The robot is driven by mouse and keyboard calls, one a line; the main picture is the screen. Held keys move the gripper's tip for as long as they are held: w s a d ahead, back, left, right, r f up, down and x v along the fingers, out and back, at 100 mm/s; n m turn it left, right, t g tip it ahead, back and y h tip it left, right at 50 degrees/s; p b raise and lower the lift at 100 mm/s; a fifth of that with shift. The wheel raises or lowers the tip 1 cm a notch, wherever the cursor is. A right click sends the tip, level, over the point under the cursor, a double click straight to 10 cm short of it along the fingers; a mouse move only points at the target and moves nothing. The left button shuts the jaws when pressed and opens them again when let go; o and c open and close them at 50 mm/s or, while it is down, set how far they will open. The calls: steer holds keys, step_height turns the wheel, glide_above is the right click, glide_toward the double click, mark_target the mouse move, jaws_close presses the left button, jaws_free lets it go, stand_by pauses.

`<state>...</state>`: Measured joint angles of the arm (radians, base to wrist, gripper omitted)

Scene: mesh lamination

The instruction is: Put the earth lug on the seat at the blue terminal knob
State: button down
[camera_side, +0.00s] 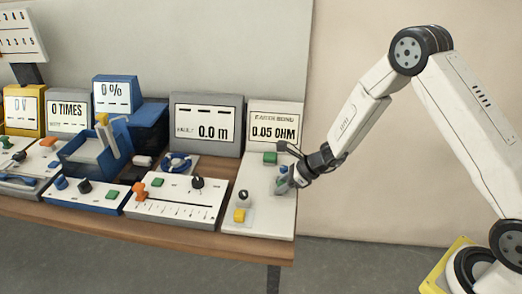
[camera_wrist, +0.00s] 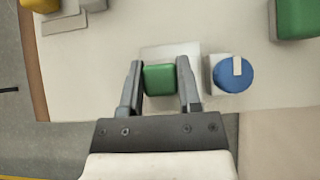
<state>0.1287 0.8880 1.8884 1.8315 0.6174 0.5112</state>
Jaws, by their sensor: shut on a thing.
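My gripper (camera_wrist: 160,68) is shut on a green block, which I take to be the earth lug (camera_wrist: 160,80). The lug sits between the two grey fingers, over a pale grey square plate, the seat (camera_wrist: 182,49). I cannot tell whether the lug touches the plate. The blue terminal knob (camera_wrist: 232,74), with a white pointer mark, is just right of the plate and apart from the right finger. In the side view my gripper (camera_side: 285,181) is low over the right part of the white panel, and the blue knob (camera_side: 284,169) shows beside it. The lug is partly hidden there.
The white earth bond panel (camera_side: 257,226) also carries a yellow block (camera_side: 239,215), a dark-and-white knob (camera_side: 243,196) and a green button (camera_side: 270,158). Its display (camera_side: 275,128) reads 0.05 OHM. Other instruments stand to the left. The bench edge is close to my gripper.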

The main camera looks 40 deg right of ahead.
steer(key=shift+f, duration=0.2)
steer(key=shift+c, duration=1.5)
jaws_free()
steer(key=shift+r, duration=0.2)
steer(key=shift+s+d+r, duration=0.25)
steer(key=shift+r, duration=0.15)
steer(key=v, duration=1.1)
